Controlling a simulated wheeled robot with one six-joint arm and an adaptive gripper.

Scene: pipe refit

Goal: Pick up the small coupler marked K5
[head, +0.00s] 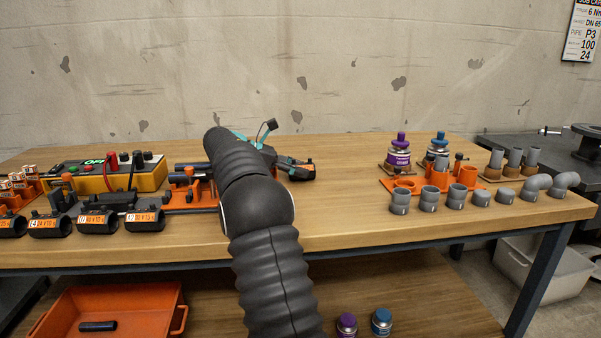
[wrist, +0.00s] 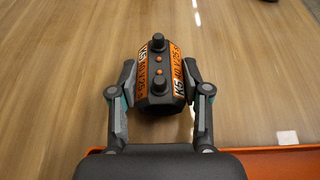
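The small coupler marked K5 (wrist: 160,78) is dark with orange labels, two dark knobs and small orange dots on top. In the wrist view it sits between the two fingers of my gripper (wrist: 160,85), which press against its left and right sides. In the head view my gripper (head: 268,142) is mostly behind my own arm, at the middle of the table. A dark piece with an orange label (head: 298,168) shows just right of it, likely the same coupler. I cannot tell whether it touches the table.
An orange holder (head: 188,197) stands left of my arm. Larger labelled couplers (head: 97,222) line the front left edge. Grey pipe fittings (head: 455,197) and an orange rack (head: 405,186) stand at the right. The table (head: 345,190) between is clear.

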